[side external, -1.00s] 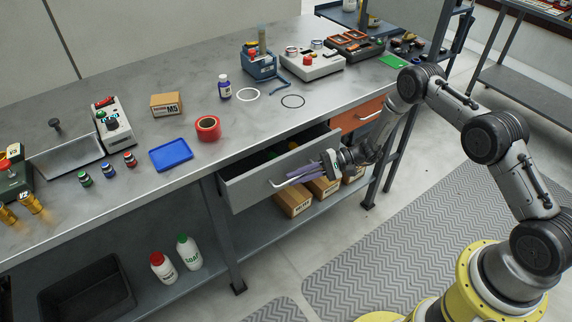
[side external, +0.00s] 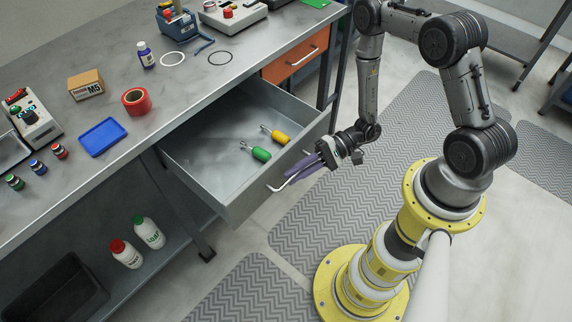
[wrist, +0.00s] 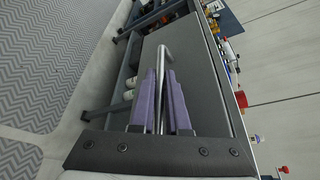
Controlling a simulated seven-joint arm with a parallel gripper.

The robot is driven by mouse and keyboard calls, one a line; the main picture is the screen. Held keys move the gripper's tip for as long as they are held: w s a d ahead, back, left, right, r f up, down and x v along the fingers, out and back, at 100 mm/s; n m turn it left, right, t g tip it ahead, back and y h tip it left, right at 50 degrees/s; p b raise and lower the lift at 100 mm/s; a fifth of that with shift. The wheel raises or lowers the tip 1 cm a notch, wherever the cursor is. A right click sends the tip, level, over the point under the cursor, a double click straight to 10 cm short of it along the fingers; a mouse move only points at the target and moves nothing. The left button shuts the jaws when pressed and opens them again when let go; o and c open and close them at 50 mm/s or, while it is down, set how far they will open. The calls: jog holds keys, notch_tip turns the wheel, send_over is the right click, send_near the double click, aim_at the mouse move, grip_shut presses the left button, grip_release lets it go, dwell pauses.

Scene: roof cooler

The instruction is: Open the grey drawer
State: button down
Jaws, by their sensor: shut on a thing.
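The grey drawer (side external: 212,203) is pulled far out from under the workbench. Its inside shows in the side view, with a green-handled tool (side external: 256,152) and a yellow-handled tool (side external: 275,135) lying on its floor. My gripper (side external: 298,172) is at the drawer's front, its purple fingers shut on the bar handle (side external: 279,186). In the wrist view the handle (wrist: 161,60) runs between the two purple fingers (wrist: 160,105), in front of the drawer's grey front panel (wrist: 190,70).
An orange drawer (side external: 296,56) beside it is closed. The bench top holds a red tape roll (side external: 136,101), a blue tray (side external: 102,137) and a cardboard box (side external: 86,84). Bottles (side external: 148,232) stand on the lower shelf. The floor in front of the drawer is clear.

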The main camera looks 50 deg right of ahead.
jog(key=shift+s+d, duration=0.1)
dwell(0.3)
jog(key=c, duration=1.2)
grip_release()
jog(key=v, duration=1.3)
jog(key=shift+s+d+r, duration=0.15)
jog(key=shift+s+d, duration=0.1)
jog(key=shift+d, duration=0.05)
